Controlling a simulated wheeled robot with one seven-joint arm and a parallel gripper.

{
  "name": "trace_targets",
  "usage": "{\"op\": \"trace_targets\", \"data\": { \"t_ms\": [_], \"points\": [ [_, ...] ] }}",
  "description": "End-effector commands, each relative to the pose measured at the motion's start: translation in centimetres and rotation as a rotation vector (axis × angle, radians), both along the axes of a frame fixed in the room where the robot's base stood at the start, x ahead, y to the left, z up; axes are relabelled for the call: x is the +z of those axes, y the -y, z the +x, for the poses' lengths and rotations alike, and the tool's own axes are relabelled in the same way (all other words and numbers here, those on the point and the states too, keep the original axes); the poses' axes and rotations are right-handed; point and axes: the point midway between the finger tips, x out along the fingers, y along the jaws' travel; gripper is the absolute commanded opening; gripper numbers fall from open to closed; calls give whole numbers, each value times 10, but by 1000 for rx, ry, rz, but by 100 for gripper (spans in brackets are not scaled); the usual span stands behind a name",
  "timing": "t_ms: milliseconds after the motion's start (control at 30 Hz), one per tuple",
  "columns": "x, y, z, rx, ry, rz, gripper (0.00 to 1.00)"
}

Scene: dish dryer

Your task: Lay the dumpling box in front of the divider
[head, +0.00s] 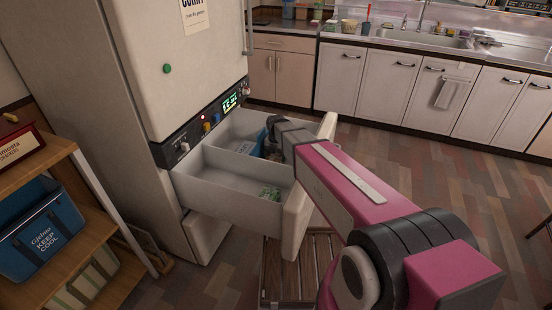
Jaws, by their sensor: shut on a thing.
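The white drawer (236,214) of the tall white unit is pulled open. A white divider (240,163) splits it into a near and a far compartment. My gripper (268,150) is down in the far compartment, beyond the divider. It is shut on a blue box (257,145), which looks like the dumpling box. My wrist and the divider hide part of the box and the fingertips, so I cannot tell whether it touches the drawer floor. A small green-and-white item (270,193) lies in the near compartment, by the drawer's front panel.
The drawer's front panel (296,222) stands below my forearm. A slatted wooden piece (285,280) is under the drawer. A wooden shelf (84,188) with a blue cooler (42,240) stands at the left. The left part of the near compartment is bare.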

Motion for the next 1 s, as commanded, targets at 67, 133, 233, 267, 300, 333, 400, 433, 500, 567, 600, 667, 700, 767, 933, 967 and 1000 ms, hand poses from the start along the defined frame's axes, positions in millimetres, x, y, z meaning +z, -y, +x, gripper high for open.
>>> {"op": "trace_targets", "data": {
  "t_ms": [67, 133, 233, 267, 300, 333, 400, 433, 500, 567, 600, 667, 700, 767, 933, 967, 1000],
  "points": [
    [-10, 0, 0, 0, -1, -1, 47],
    [-12, 0, 0, 0, -1, -1, 47],
    [-12, 0, 0, 0, 0, 0, 47],
    [-12, 0, 0, 0, 0, 0, 47],
    [-12, 0, 0, 0, 0, 0, 47],
    [-12, 0, 0, 0, 0, 0, 47],
    [-13, 0, 0, 0, 0, 0, 47],
    [-14, 0, 0, 0, 0, 0, 47],
    [-15, 0, 0, 0, 0, 0, 85],
    [-15, 0, 0, 0, 0, 0, 100],
    [-15, 0, 0, 0, 0, 0, 100],
    [-15, 0, 0, 0, 0, 0, 100],
    [-14, 0, 0, 0, 0, 0, 100],
    [-14, 0, 0, 0, 0, 0, 100],
    [-6, 0, 0, 0, 0, 0, 100],
    [-3, 0, 0, 0, 1, 1, 100],
    [2, 0, 0, 0, 1, 1, 100]
  ]
}}
